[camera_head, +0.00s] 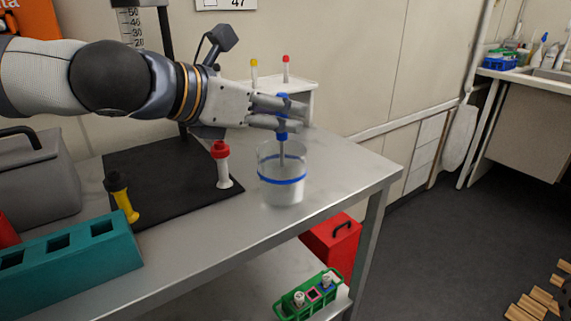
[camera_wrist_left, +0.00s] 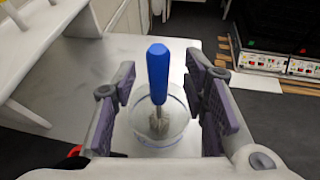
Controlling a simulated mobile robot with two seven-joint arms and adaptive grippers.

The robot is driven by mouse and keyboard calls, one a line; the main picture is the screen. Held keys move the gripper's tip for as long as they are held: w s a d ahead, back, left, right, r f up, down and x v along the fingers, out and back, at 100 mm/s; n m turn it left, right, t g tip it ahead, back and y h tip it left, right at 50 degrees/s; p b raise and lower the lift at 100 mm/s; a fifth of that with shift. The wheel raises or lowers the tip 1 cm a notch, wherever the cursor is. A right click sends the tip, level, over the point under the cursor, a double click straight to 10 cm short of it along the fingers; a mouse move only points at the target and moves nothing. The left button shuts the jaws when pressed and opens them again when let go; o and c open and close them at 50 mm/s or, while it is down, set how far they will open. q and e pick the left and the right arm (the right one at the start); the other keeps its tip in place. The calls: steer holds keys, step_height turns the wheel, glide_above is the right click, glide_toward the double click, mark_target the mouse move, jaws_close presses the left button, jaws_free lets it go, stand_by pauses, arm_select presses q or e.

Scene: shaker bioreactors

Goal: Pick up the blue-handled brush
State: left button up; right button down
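The blue-handled brush (camera_head: 283,135) stands upright in a clear beaker (camera_head: 283,190) with a blue band, near the right end of the metal table. In the left wrist view the blue handle (camera_wrist_left: 158,72) points up between the fingers, with its lower end inside the beaker (camera_wrist_left: 172,138). My left gripper (camera_head: 290,112) reaches in from the left at handle height, its fingers on either side of the handle. In the left wrist view the gripper (camera_wrist_left: 165,100) is open, with clear gaps between handle and pads. My right gripper is out of view.
A teal block (camera_head: 75,258) is at front left. A small white rack (camera_head: 300,100) stands behind the beaker. The table (camera_head: 340,175) is bare to the beaker's right.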

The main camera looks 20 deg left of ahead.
arm_select(q)
steer(key=shift+x, duration=0.85)
steer(key=shift+r, duration=0.15)
steer(key=shift+c, duration=0.2)
jaws_close()
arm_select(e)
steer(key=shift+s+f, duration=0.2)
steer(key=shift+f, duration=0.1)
